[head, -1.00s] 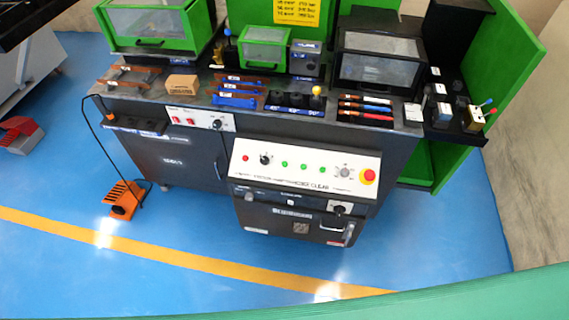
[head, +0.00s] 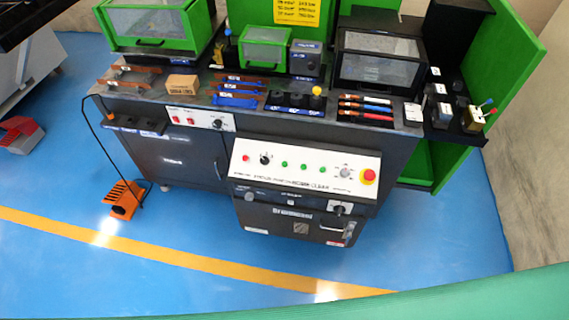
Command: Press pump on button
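The sloped white control panel (head: 305,167) is on the front of the dark busbar bender. On it are a red light or button (head: 246,158) at the left, a black knob (head: 265,159), a row of green buttons (head: 303,167), a grey selector (head: 345,172) and a large red emergency stop (head: 368,176) at the right. The panel's labels are too small to read, so I cannot tell which button is the pump on button. Neither of my grippers shows in the head view.
A smaller white panel with red switches (head: 190,121) is left of the main panel. An orange foot pedal (head: 123,198) with a black cable is on the blue floor (head: 200,215). Tools and bars lie on the bench top. The floor in front of the machine is clear.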

